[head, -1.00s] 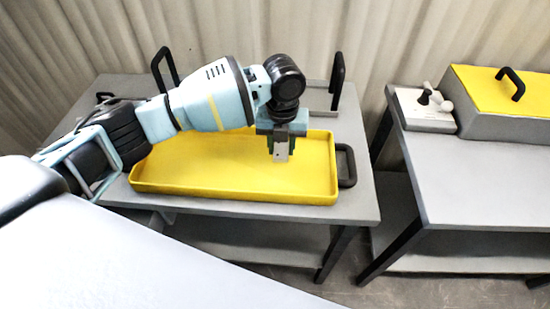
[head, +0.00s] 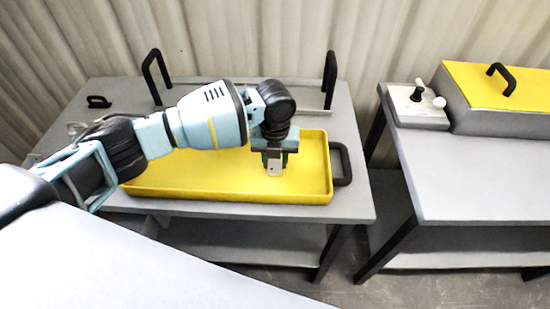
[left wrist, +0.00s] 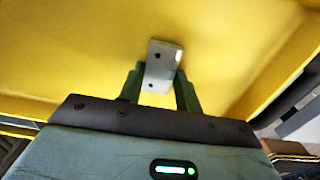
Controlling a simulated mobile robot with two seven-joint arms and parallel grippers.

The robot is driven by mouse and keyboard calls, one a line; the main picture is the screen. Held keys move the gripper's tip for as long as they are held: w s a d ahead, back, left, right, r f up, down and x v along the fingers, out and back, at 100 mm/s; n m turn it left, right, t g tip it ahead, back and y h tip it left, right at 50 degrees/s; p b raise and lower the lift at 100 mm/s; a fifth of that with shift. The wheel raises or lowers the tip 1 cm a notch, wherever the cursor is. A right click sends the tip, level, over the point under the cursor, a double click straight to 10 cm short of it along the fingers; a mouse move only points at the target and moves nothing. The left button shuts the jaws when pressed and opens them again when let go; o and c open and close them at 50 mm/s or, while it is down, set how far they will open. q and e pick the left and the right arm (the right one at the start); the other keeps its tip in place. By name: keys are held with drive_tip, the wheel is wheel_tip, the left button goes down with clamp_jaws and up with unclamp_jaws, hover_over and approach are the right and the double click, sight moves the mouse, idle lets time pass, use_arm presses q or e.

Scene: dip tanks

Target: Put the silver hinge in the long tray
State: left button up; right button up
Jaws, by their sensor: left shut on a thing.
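The long tray (head: 200,188) is yellow and shallow and lies on the grey table. My left gripper (head: 275,165) points down over the right part of the tray. It is shut on the silver hinge (head: 274,168), a small flat plate with dark holes. In the left wrist view the hinge (left wrist: 162,66) sits between the two green fingers of the gripper (left wrist: 160,85), with the yellow tray floor (left wrist: 80,50) behind it. I cannot tell whether the hinge touches the tray floor. My right gripper is not in view.
The tray has a black handle (head: 342,165) at its right end. Black upright handles (head: 330,80) stand behind it. At the right, another table (head: 470,175) carries a yellow-lidded box (head: 495,85) and a white control box with small levers (head: 417,108).

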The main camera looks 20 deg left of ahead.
sight(275, 164)
use_arm(q)
drive_tip(key=o, duration=1)
wheel_tip(275, 164, up, 12)
drive_tip(key=shift+r+p, duration=0.1)
drive_tip(key=shift+p, duration=0.3)
